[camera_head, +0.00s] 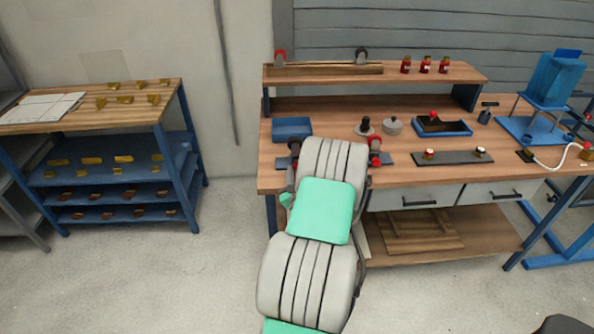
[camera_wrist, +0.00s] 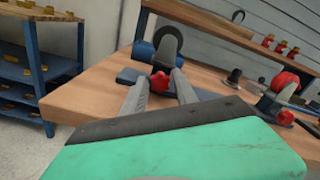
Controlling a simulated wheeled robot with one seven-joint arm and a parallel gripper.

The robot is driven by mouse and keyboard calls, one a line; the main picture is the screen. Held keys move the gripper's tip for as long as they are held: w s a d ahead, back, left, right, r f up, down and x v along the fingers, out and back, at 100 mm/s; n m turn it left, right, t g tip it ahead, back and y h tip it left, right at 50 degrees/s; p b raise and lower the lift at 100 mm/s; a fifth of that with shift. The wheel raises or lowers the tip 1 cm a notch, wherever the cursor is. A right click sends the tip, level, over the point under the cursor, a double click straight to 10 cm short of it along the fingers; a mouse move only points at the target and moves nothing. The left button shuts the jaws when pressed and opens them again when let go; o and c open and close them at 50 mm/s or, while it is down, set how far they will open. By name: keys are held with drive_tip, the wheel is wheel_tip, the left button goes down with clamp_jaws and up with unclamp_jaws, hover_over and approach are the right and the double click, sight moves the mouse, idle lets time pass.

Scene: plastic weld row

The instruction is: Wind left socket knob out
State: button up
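Two sockets stand at the front left of the workbench. The left socket's red knob (camera_wrist: 160,82) shows between my two fingertips in the wrist view; in the head view it (camera_head: 294,147) is just left of my arm. My gripper (camera_wrist: 161,76) has its fingers apart, one on each side of this knob. I cannot tell whether they press on it. The right socket's red knob (camera_wrist: 285,82) is to the right, clear of my fingers. My arm hides my gripper in the head view.
A blue bin (camera_head: 291,128) is behind the left socket. A black knob piece (camera_head: 365,126) and a grey round part (camera_head: 393,126) stand behind the right socket. A raised wooden shelf (camera_head: 440,72) runs along the back. A blue rack (camera_head: 112,170) stands apart at left.

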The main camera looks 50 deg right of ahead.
drive_tip(key=shift+o, duration=1.2)
drive_tip(key=m+p, duration=0.1)
drive_tip(key=m, duration=0.4)
drive_tip(key=shift+s+m, duration=0.1)
drive_tip(key=shift+m, duration=0.2)
drive_tip(key=s+a+m+b, duration=0.1)
drive_tip(key=s+a+b, duration=0.4)
drive_tip(key=a, duration=0.1)
drive_tip(key=w+a+n+y, duration=0.7)
drive_tip(key=w+a+n, duration=0.1)
drive_tip(key=a+n, duration=0.5)
drive_tip(key=w+a+n+y, duration=0.8)
drive_tip(key=a+n, duration=0.5)
drive_tip(key=a, duration=0.1)
drive_tip(key=shift+a+f+t+p, duration=0.25)
drive_tip(key=shift+f+t+p, duration=0.1)
drive_tip(key=shift+f+t, duration=0.1)
